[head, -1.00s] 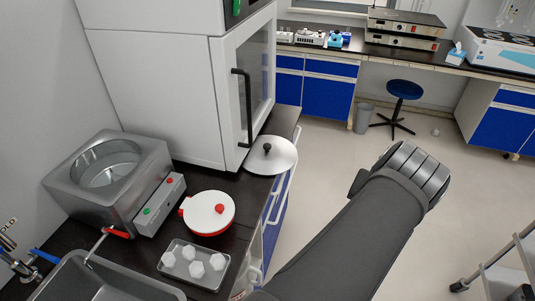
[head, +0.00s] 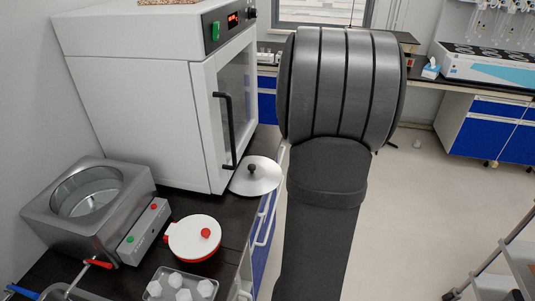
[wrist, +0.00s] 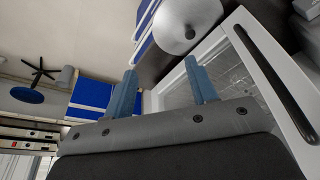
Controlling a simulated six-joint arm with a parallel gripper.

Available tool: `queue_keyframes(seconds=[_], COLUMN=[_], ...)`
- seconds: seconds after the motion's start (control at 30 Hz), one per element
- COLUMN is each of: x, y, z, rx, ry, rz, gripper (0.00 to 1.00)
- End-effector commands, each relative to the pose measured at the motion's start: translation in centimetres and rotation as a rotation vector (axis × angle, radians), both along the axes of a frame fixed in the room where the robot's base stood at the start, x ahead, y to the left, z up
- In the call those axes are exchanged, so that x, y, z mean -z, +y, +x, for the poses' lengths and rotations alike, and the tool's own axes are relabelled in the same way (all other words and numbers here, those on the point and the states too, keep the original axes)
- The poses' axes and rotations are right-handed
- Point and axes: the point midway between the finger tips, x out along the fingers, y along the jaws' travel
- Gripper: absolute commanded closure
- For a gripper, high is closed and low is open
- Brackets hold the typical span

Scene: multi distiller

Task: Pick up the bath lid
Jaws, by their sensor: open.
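The bath lid, a round silver disc with a black knob (head: 255,176), lies flat on the dark counter in front of the white cabinet, near the counter's edge. The lid shows at the top of the wrist view (wrist: 172,18), beyond my fingers. The steel bath (head: 42,205) stands open at the left of the counter, with its round opening uncovered. My gripper (wrist: 160,66) is open, with two blue fingers apart and nothing between them. It is away from the lid. In the head view my arm hides the gripper.
The white cabinet (head: 135,110) with a black door handle (head: 226,130) stands right behind the lid. A red pot with a white lid (head: 193,240) and a tray of white pieces (head: 180,286) are nearby.

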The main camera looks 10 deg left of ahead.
Motion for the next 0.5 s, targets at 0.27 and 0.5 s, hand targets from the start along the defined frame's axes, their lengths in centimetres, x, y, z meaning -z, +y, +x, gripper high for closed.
queue_keyframes(seconds=[0.27,0.5], x=[5.5,7.4], y=[10.4,13.2], z=[3.3,3.8], rx=[-0.272,-0.342], ry=[0.071,0.088], rz=[-0.111,-0.143], gripper=[0.48,0.48])
